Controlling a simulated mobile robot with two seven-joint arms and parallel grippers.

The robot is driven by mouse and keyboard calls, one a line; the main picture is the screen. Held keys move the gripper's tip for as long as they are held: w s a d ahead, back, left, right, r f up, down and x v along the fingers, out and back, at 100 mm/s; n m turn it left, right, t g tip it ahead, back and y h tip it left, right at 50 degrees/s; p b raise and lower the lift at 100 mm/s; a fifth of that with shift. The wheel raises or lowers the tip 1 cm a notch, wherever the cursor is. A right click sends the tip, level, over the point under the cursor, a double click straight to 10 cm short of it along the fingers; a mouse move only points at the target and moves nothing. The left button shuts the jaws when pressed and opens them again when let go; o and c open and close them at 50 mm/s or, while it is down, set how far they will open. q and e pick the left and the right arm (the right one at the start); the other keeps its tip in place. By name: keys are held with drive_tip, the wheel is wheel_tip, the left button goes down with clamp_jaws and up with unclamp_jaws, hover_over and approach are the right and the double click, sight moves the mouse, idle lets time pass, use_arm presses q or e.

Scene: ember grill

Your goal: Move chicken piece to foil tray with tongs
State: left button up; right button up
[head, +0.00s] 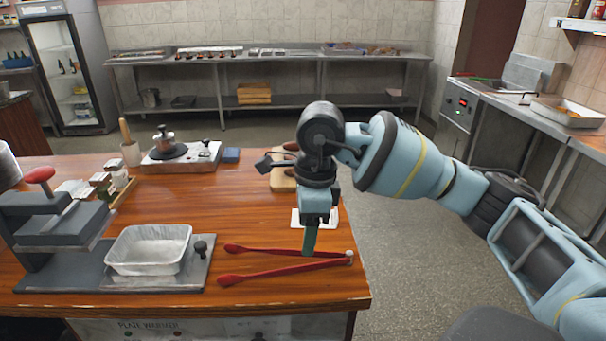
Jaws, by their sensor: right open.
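Red tongs (290,271) lie spread on the wooden table near its front right corner, their joined end to the right. My right gripper (309,242) is open and points down over the tongs, its fingers between or just above the two arms; I cannot tell if they touch. It holds nothing I can see. The empty foil tray (120,266) sits on a dark slab at the left front of the table. I cannot make out a chicken piece for certain. My left gripper is out of view.
A dark press with a red knob (39,175) stands left of the foil tray. A small burner unit (181,157), a wooden board (283,181) and a white sheet (300,217) lie further back. A tray (566,111) stands on the right counter. The table's middle is clear.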

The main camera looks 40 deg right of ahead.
drive_tip(key=f+b, duration=0.1)
drive_tip(key=f, duration=0.1)
drive_tip(key=f+b, duration=0.1)
drive_tip(key=f, duration=0.1)
drive_tip(key=f+b, duration=0.1)
drive_tip(key=f, duration=0.1)
drive_tip(key=shift+w+a+f, duration=0.15)
drive_tip(key=shift+a+f, duration=0.1)
drive_tip(key=shift+f, duration=0.25)
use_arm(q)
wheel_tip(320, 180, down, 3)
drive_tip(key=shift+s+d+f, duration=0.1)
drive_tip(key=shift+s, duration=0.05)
use_arm(e)
drive_tip(key=shift+f, duration=0.1)
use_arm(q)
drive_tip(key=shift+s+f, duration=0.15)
use_arm(e)
drive_tip(key=c, duration=0.7)
